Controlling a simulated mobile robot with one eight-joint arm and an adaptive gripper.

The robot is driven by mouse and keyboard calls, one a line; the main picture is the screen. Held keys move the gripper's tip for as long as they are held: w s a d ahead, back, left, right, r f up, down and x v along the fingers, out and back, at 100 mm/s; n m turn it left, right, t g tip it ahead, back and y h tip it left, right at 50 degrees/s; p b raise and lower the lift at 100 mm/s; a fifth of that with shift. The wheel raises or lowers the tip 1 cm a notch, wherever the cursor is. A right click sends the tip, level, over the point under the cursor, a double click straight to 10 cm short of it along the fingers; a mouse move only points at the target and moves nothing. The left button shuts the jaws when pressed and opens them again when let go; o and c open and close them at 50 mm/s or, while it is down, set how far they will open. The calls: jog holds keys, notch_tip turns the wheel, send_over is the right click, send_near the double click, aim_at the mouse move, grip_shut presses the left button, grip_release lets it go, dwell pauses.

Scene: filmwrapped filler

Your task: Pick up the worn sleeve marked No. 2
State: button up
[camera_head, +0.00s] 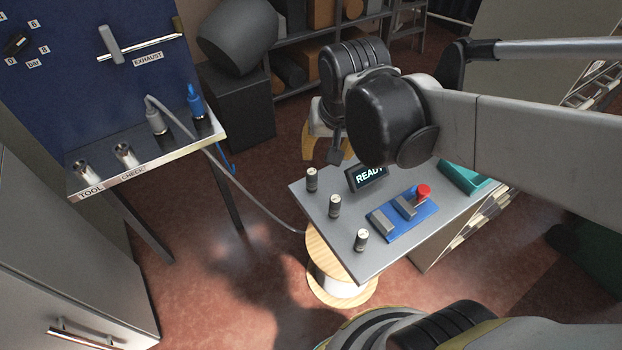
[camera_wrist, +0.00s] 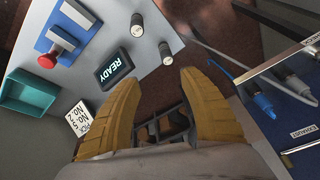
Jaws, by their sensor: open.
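Three short dark sleeves with pale tops stand upright along the left part of the grey table (camera_head: 318,222): a far one (camera_head: 311,180), a middle one (camera_head: 334,206) and a near one (camera_head: 361,240). Their numbers and wear are too small to tell, so I cannot say which is No. 2. Two sleeves show in the wrist view, one (camera_wrist: 137,27) farther left and one (camera_wrist: 166,55) just beyond my fingertips. My gripper (camera_wrist: 160,78) has yellow fingers, spread apart with nothing between them. In the head view it hangs beyond the table's far left corner, partly hidden by my arm.
A READY display (camera_head: 367,177), a blue fixture (camera_head: 404,221) with a red button (camera_head: 423,191) and a green tray (camera_head: 464,177) share the table. A card (camera_wrist: 83,118) mentions No. 2. A tool shelf (camera_head: 150,162) and a grey hose (camera_head: 238,180) lie left. A wooden spool (camera_head: 342,291) stands below.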

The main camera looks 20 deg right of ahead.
aim_at(310, 171)
jog(key=w+f, duration=0.2)
jog(key=w+a+f+m+g, duration=0.1)
jog(key=w+f, duration=0.1)
jog(key=w+a+f+m+g, duration=0.1)
jog(key=f, duration=0.2)
jog(key=shift+w+f+h+b, duration=0.1)
jog(key=shift+w+h+b, duration=0.2)
jog(key=shift+w+b, duration=0.1)
jog(key=shift+m, duration=0.3)
jog(key=f, duration=0.2)
jog(key=f+b, duration=0.2)
jog(key=f, duration=0.1)
jog(key=shift+w+d+f, duration=0.2)
jog(key=shift+w+f, duration=0.1)
jog(key=shift+w, duration=0.05)
jog(key=f+b, duration=0.2)
jog(key=f, duration=0.3)
jog(key=shift+w+d+f+b, duration=0.15)
jog(key=shift+w+d+b, duration=0.05)
jog(key=shift+d+b, duration=0.2)
jog(key=shift+a, duration=0.1)
grip_shut()
